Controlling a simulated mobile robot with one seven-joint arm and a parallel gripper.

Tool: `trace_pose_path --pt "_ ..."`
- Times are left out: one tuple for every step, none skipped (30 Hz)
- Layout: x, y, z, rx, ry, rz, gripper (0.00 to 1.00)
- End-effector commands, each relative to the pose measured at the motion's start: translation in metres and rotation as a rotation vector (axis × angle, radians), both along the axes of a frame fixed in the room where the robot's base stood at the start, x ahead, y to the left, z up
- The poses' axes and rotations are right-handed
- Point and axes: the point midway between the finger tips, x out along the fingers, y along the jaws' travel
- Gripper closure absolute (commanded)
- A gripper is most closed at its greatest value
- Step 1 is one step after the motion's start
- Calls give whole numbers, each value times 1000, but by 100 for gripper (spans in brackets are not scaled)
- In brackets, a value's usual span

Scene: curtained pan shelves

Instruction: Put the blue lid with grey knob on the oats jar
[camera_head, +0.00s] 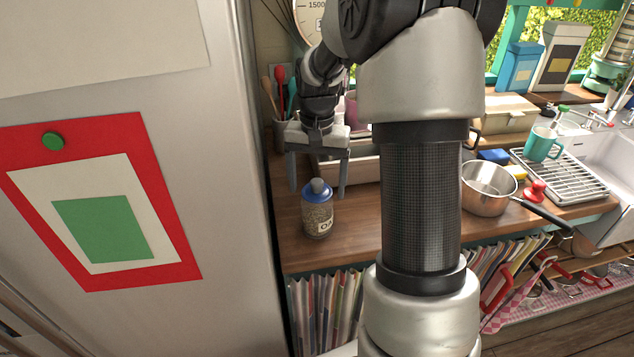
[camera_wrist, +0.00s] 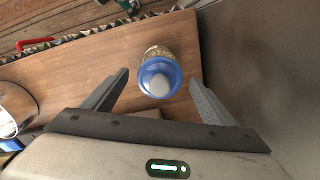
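The oats jar (camera_head: 317,219) stands upright on the wooden counter near its front left edge; its label is partly visible. The blue lid with grey knob (camera_head: 318,192) sits on top of the jar's mouth. In the wrist view the lid (camera_wrist: 149,69) appears as a blue ring around the grey knob, with the oats jar (camera_wrist: 158,51) beneath it. My gripper (camera_head: 318,192) is open and empty, with its fingers pointing down just behind the jar. In the wrist view my gripper (camera_wrist: 160,80) has its fingers wide apart, one on each side of the lid, not touching it.
A utensil pot (camera_head: 281,135) stands behind my gripper. Counter (camera_head: 370,215) right of the jar is clear.

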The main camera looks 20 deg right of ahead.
Motion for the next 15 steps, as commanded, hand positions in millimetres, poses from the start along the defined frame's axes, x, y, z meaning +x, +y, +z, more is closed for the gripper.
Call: trace_pose_path --pt "0 0 0 0 0 0 21" --pt "0 0 0 0 0 0 21" --pt "0 0 0 0 0 0 21" --pt "0 0 0 1 1 0 21" --pt "0 0 0 0 0 0 21" --pt "0 0 1 0 0 0 21" --pt "0 0 3 0 0 0 21" --pt "0 0 5 0 0 0 21" --pt "0 0 9 -1 -1 0 21" --pt "1 0 13 -1 -3 0 21" --pt "1 0 17 -1 -4 0 21" --pt "1 0 25 -1 -4 0 21" --pt "1 0 31 -1 -5 0 21" --pt "1 0 37 -1 -4 0 21" --pt "1 0 47 -1 -5 0 21"
